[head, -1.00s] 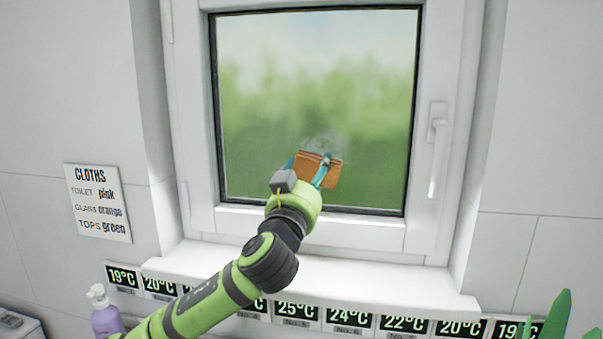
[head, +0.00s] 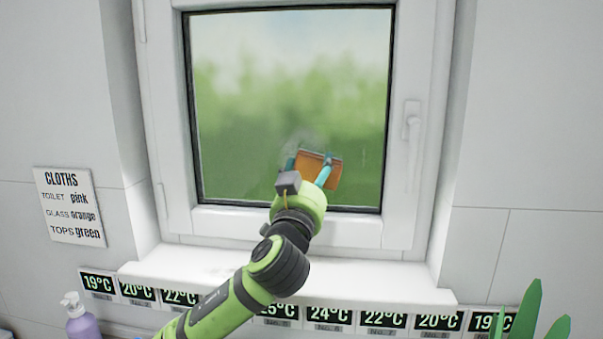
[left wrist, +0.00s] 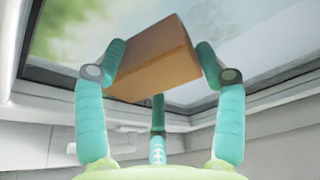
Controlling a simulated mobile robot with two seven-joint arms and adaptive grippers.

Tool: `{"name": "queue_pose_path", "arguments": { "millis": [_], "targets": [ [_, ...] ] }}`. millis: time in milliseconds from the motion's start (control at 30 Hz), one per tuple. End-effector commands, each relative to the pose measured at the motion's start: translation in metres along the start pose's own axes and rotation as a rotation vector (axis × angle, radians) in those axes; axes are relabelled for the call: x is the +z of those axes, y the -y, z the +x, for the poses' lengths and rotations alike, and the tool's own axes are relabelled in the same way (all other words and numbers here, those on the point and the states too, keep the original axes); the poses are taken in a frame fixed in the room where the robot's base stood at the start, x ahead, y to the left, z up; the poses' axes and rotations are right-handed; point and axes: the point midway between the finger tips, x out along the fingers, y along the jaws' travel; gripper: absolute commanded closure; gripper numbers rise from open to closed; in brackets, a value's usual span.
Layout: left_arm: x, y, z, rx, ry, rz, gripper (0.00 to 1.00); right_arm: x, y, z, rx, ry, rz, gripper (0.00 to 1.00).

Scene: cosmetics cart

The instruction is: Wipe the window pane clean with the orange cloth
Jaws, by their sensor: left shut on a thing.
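The window pane (head: 285,90) stands in a white frame in the middle of the head view, with blurred green and pale sky behind it. My left gripper (head: 310,168) is in front of the lower part of the pane, shut on the orange cloth (head: 319,169). A faint whitish smudge (head: 300,140) shows on the pane just above the cloth. My right gripper is not in view.
A white window handle (head: 412,130) is on the right of the frame. The white sill (head: 380,285) juts out below, with temperature displays (head: 384,318) under it. A purple pump bottle (head: 80,322) stands lower left, green leaves (head: 525,315) lower right. A cloths sign (head: 70,205) hangs left.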

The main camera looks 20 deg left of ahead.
Motion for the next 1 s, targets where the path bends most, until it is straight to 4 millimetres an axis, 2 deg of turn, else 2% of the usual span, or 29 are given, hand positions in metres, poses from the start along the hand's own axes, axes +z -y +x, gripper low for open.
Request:
{"name": "queue_pose_path", "arguments": {
  "millis": [533,1000],
  "targets": [
    [-0.007,-0.023,0.000,0.000,0.001,-0.001,0.56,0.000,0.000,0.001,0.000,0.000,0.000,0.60],
    [-0.025,-0.017,0.010,-0.002,0.000,-0.001,0.56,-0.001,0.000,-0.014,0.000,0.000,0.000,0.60]
  ]
}}
